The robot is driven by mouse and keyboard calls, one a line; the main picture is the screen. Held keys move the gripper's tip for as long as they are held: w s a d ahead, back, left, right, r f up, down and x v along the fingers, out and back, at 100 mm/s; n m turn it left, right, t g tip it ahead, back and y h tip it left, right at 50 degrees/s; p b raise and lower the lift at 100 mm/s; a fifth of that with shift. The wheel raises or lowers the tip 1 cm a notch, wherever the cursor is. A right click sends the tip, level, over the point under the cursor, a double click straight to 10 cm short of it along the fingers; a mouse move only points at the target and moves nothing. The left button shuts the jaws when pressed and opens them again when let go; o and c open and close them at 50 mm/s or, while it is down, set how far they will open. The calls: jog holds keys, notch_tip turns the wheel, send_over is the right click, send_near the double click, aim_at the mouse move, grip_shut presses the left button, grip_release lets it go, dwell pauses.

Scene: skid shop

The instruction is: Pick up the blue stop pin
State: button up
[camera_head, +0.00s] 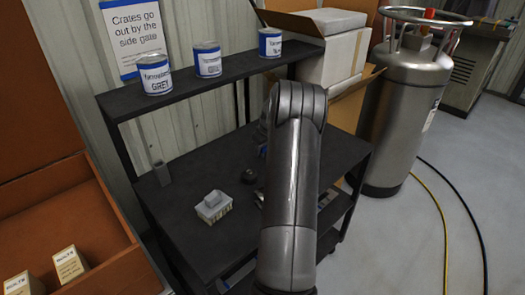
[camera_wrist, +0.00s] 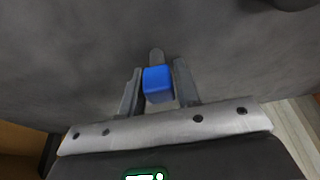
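The blue stop pin (camera_wrist: 158,85) shows in the wrist view as a blue block with a rounded grey part just beyond it. It lies between the two fingers of my gripper (camera_wrist: 158,78), very close to both. I cannot tell whether the fingers press on it or a thin gap remains. The dark surface of the table fills the view behind it. Whether the pin rests on that surface or is raised cannot be told.
The dark table (camera_head: 185,230) holds a small grey-and-cream block (camera_head: 213,206) and a grey upright piece (camera_head: 162,173). A shelf above carries several labelled cans (camera_head: 208,60). Boxes (camera_head: 335,50) and a steel tank (camera_head: 405,110) stand behind and right. An orange-brown crate (camera_head: 115,240) is left.

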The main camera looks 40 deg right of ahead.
jog(key=c, duration=0.6)
